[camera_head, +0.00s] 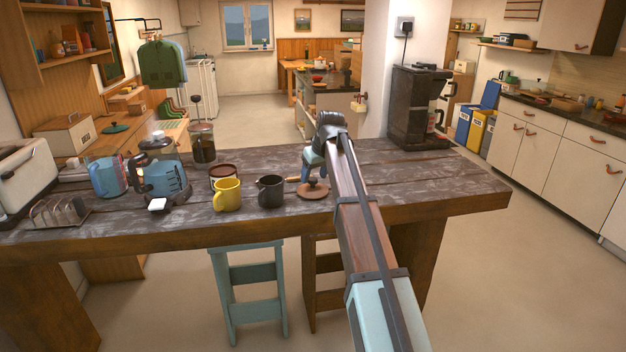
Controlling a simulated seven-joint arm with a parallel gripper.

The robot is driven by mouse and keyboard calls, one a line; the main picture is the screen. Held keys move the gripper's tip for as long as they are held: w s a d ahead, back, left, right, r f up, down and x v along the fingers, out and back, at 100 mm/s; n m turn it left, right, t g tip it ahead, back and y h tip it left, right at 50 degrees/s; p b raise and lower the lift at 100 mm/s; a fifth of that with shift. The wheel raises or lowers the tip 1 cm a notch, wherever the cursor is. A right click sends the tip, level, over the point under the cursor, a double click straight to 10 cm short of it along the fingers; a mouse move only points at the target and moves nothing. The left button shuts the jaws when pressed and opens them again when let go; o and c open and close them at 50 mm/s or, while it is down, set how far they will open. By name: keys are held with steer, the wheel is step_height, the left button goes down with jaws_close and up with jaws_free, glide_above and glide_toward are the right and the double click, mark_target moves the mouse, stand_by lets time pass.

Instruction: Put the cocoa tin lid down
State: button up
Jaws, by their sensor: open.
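The cocoa tin lid, a flat round brown disc (313,193), appears to lie on the dark wooden table (420,172) directly under my gripper. My gripper (312,182) is open and points down, with its fingertips close over the lid. Whether the fingertips touch the lid is too small to tell. A dark red tin (222,170), likely the cocoa tin, stands to the left behind the yellow mug (227,196), which hides its lower part.
A dark jug (270,192) stands between the yellow mug and my gripper. A blue kettle (162,178), toast rack (57,214) and French press (203,147) are farther left. A coffee machine (418,105) stands back right. The table's right end is clear.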

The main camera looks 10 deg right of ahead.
steer(key=v, duration=0.9)
